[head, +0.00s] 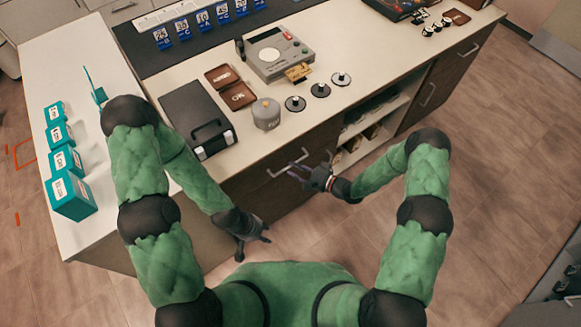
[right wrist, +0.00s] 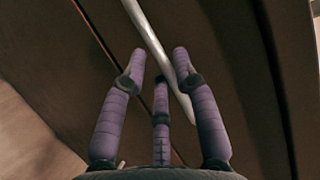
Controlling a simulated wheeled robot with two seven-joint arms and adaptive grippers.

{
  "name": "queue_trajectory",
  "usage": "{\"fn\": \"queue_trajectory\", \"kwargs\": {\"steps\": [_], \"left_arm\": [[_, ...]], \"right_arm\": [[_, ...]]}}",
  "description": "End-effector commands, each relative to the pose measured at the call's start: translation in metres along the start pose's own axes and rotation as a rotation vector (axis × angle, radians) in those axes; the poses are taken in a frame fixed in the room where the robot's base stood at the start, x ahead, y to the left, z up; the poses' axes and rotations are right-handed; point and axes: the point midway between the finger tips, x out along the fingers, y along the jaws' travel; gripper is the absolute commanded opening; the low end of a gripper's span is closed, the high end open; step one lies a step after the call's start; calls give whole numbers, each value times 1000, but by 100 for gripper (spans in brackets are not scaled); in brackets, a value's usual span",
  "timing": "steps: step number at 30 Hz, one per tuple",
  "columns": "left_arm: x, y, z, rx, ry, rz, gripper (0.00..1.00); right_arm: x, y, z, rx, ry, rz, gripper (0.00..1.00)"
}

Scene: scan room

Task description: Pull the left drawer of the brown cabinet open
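The brown cabinet (head: 330,172) stands under the pale counter. Its left drawer (head: 255,188) has a dark brown front with a pale metal bar handle (head: 287,164); the front looks flush with the cabinet. My right gripper (head: 303,174) is open at this handle. In the right wrist view its purple fingers (right wrist: 158,70) are spread, and the handle (right wrist: 152,40) runs between the two outer ones. I cannot tell whether they touch it. My left gripper (head: 254,238) is open and empty, low in front of the cabinet's left part.
An open shelf bay (head: 375,122) and another door with a handle (head: 428,94) lie right of the drawer. The counter holds a black case (head: 190,115), a grey weight (head: 266,113), a scale (head: 275,52) and teal boxes (head: 70,197). The floor in front is clear.

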Motion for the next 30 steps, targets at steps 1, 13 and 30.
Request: {"fn": "queue_trajectory", "kwargs": {"steps": [1, 13, 30], "left_arm": [[2, -1, 0, 0, 0, 0, 40], [4, -1, 0, 0, 0, 0, 40], [5, -2, 0, 0, 0, 0, 40]], "right_arm": [[8, 1, 1, -2, -4, 0, 30], [25, 0, 0, 1, 1, 1, 30], [25, 0, 0, 1, 0, 1, 0]]}}
